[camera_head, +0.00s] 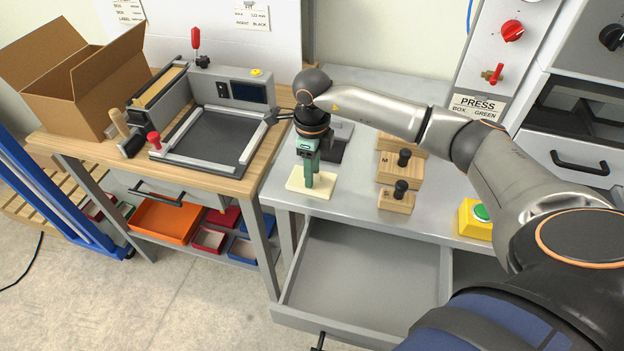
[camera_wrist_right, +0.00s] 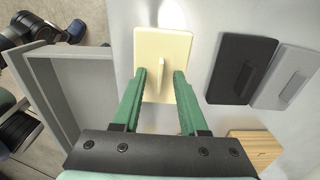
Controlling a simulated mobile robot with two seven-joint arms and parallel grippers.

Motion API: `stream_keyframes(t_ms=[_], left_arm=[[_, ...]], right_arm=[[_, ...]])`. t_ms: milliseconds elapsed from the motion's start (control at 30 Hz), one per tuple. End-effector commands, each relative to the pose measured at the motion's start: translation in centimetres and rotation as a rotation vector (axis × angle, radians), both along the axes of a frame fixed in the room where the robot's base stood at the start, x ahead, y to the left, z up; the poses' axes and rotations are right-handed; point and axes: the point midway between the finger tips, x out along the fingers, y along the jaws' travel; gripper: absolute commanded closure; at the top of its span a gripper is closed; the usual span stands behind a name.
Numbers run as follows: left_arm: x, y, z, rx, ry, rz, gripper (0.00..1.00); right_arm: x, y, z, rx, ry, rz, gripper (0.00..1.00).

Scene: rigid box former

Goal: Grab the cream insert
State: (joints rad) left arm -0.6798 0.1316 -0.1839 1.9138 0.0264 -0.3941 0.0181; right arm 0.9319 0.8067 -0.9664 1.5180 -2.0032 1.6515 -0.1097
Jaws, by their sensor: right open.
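The cream insert (camera_head: 297,181) is a flat plate lying on the grey table near its front left edge. In the right wrist view the cream insert (camera_wrist_right: 162,45) shows an upright cream tab in its middle. My right gripper (camera_head: 309,184) points down over the plate with its green fingers apart. In the right wrist view the fingers of my right gripper (camera_wrist_right: 160,75) stand on the two sides of the tab, with a gap on each side. Whether the fingertips touch the plate, I cannot tell. My left gripper is not in view.
A black insert (camera_wrist_right: 242,68) and a grey insert (camera_wrist_right: 290,75) lie beside the cream one. Wooden blocks with black knobs (camera_head: 396,200) and a yellow box with a green button (camera_head: 475,220) stand to the right. An open drawer (camera_head: 365,275) juts out below the table's front.

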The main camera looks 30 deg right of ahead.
Motion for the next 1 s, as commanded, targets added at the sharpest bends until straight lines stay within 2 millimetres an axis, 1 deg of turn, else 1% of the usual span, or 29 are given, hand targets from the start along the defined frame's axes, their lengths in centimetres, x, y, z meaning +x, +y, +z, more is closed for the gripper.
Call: stream_keyframes(t_ms=[67, 167, 400, 467, 1000], left_arm=[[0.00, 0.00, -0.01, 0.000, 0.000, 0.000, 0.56], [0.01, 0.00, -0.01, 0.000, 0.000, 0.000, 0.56], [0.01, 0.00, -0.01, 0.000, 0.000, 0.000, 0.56], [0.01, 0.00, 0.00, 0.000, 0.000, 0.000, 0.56], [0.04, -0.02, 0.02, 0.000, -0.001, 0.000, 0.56]], right_arm=[[0.02, 0.01, 0.02, 0.000, 0.000, 0.000, 0.57], [0.01, 0.02, 0.04, 0.000, 0.000, 0.000, 0.68], [0.02, 0.01, 0.07, 0.001, -0.001, 0.000, 0.95], [0.02, 0.01, 0.08, 0.001, -0.001, 0.000, 1.00], [0.01, 0.00, 0.09, 0.001, -0.001, 0.000, 1.00]])
